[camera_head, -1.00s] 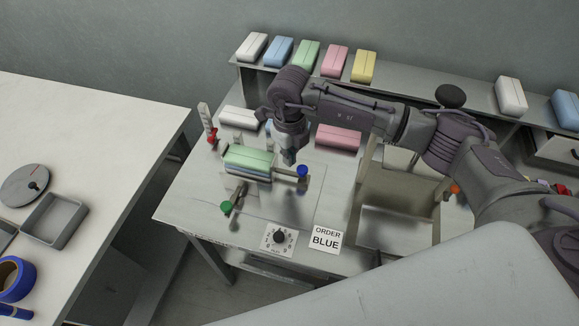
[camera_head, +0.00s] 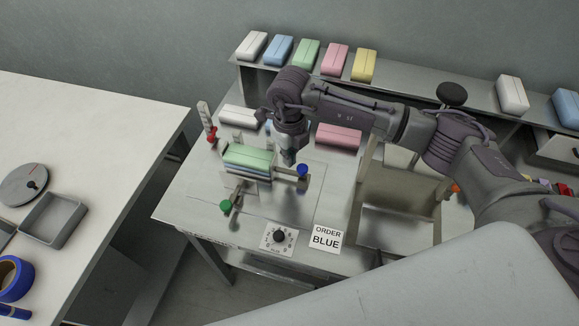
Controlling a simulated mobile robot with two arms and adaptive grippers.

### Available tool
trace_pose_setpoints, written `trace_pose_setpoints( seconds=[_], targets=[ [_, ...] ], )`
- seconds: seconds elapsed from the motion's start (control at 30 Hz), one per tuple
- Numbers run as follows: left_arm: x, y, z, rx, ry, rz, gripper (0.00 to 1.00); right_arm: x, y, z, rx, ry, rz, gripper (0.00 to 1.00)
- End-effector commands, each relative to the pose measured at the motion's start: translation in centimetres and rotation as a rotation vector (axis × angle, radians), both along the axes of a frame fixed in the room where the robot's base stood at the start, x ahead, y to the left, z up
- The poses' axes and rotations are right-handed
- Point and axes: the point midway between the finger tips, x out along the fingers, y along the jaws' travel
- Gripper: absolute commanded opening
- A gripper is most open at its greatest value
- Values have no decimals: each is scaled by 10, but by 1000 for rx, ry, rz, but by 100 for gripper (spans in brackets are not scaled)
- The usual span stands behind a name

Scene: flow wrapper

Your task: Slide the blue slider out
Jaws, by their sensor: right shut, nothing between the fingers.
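The blue slider's round knob (camera_head: 302,170) stands at the right end of a metal bar on the wrapper, beside a green block (camera_head: 248,157). My right gripper (camera_head: 289,160) points down just behind and left of the blue knob. It is shut and empty, and I cannot tell whether it touches the knob or bar. A green knob (camera_head: 226,206) sits on another bar toward the front left. A sign (camera_head: 326,238) reads "ORDER BLUE". My left gripper is out of view.
A dial (camera_head: 278,237) sits at the table's front edge. Several coloured blocks line the back shelf (camera_head: 392,97). A red-based lever (camera_head: 210,138) stands at the back left. A white table (camera_head: 95,125) is at left.

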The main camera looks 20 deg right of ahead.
Motion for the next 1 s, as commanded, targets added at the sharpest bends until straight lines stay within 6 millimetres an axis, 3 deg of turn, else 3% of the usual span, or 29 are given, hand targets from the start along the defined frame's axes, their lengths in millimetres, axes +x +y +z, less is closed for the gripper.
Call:
trace_pose_setpoints(
  seconds=[0.5, 1.0],
  targets=[
    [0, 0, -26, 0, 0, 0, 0, 0, 0, -28, 0, 0, -1, 0],
    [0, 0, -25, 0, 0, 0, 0, 0, -1, -27, 0, 0, -1, 0]
  ],
)
